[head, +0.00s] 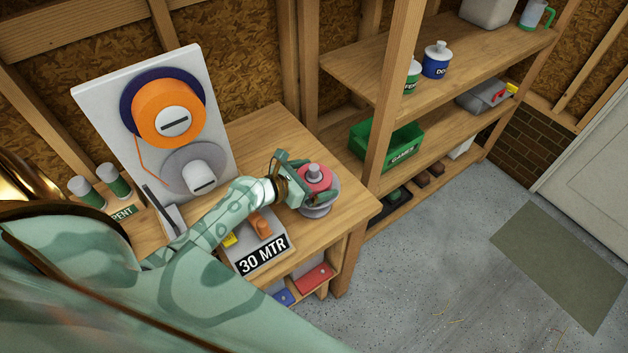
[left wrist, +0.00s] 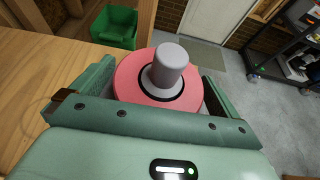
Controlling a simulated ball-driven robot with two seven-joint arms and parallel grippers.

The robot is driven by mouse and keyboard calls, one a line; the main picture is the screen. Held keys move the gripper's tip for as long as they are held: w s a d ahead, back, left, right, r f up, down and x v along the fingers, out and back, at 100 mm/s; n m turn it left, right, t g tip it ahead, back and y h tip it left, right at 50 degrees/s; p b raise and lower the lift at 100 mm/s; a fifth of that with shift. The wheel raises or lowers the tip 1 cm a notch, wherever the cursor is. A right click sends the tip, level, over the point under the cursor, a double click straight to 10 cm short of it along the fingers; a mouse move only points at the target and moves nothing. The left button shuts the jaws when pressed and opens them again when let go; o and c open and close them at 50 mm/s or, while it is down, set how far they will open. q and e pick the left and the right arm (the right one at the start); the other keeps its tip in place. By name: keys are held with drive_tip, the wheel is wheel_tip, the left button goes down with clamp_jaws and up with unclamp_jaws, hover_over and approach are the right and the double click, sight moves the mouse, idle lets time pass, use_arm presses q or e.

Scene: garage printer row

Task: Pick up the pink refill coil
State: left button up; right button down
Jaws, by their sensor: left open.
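The pink refill coil (head: 315,178) sits around the upright post of a grey stand near the right end of the wooden workbench. It also shows in the left wrist view (left wrist: 130,78), with the grey post (left wrist: 168,66) through its middle. My left gripper (head: 311,183) is open at the coil, with one finger on each side of it. In the left wrist view the fingers flank the coil; whether they touch it I cannot tell. The coil's near edge is hidden behind the gripper there. My right gripper is not in view.
A board with an orange spool (head: 170,125) and a grey spool stands on the bench (head: 262,122). A "30 MTR" box (head: 262,256) is below my left arm. Shelves with a green crate (head: 378,160) stand to the right; the floor beyond is clear around a mat (head: 560,262).

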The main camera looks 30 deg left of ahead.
use_arm(q)
drive_tip(key=c, duration=0.9)
drive_tip(key=shift+c, duration=0.2)
drive_tip(key=shift+r, duration=0.1)
wheel_tip(320, 180, up, 12)
drive_tip(key=p, duration=0.7)
drive_tip(key=shift+r+p, duration=0.15)
drive_tip(key=shift+p, duration=0.2)
drive_tip(key=s+a+b, duration=0.2)
drive_tip(key=s+a, duration=0.1)
drive_tip(key=s, duration=0.5)
drive_tip(key=s+a+b, duration=0.2)
drive_tip(key=s+a, duration=0.2)
drive_tip(key=s, duration=0.4)
drive_tip(key=shift+s+f+b, duration=0.2)
drive_tip(key=shift+s+b, duration=0.1)
drive_tip(key=shift+s, duration=0.05)
